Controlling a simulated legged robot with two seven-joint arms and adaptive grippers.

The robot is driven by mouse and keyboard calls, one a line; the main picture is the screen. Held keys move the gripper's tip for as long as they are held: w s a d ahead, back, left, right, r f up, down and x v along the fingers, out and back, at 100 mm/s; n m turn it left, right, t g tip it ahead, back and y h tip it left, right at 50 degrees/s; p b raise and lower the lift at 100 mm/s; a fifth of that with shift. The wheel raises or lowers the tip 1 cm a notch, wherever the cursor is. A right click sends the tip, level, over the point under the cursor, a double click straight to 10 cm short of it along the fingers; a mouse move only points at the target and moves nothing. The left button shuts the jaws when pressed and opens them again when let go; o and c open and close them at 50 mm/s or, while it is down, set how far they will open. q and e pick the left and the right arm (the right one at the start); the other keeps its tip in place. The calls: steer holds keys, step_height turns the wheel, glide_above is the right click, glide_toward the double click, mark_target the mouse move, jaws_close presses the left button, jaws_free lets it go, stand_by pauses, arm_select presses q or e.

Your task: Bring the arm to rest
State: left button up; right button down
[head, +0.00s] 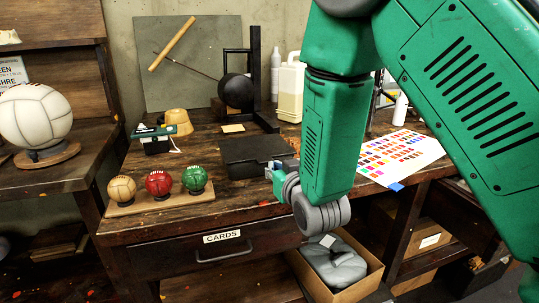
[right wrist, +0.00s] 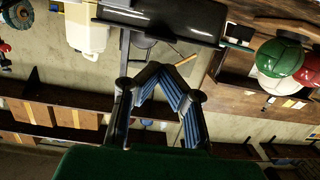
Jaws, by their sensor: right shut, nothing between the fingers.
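My right arm reaches in from the upper right in the head view, with its green links over the right part of the workbench. My right gripper (head: 277,177) is small and partly hidden by the wrist there, beside the dark flat case (head: 250,150). In the right wrist view, the two blue-padded fingers of the right gripper (right wrist: 157,72) meet at their tips, shut with nothing between them. My left gripper is in neither view.
The wooden bench (head: 220,205) carries a rack with a tan ball (head: 122,189), a red ball (head: 158,184) and a green ball (head: 195,178). An open carton (head: 372,278) sits below.

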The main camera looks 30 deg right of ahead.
steer(key=s+a+f+n+g+y, duration=0.1)
steer(key=s+f+g, duration=0.3)
steer(key=s+f, duration=0.55)
steer(key=s+a+f+n+g+y, duration=0.15)
steer(key=s+f+g, duration=0.35)
steer(key=f, duration=0.8)
steer(key=s+f+g, duration=0.2)
steer(key=s+f, duration=0.1)
steer(key=s, duration=0.3)
steer(key=s+a+f+g, duration=0.1)
steer(key=s+f+g, duration=0.1)
steer(key=s+f, duration=0.2)
steer(key=s+a+f+g, duration=0.1)
steer(key=s+f, duration=0.3)
steer(key=s, duration=0.6)
steer(key=shift+g+y, duration=0.45)
steer(key=shift+g, duration=0.15)
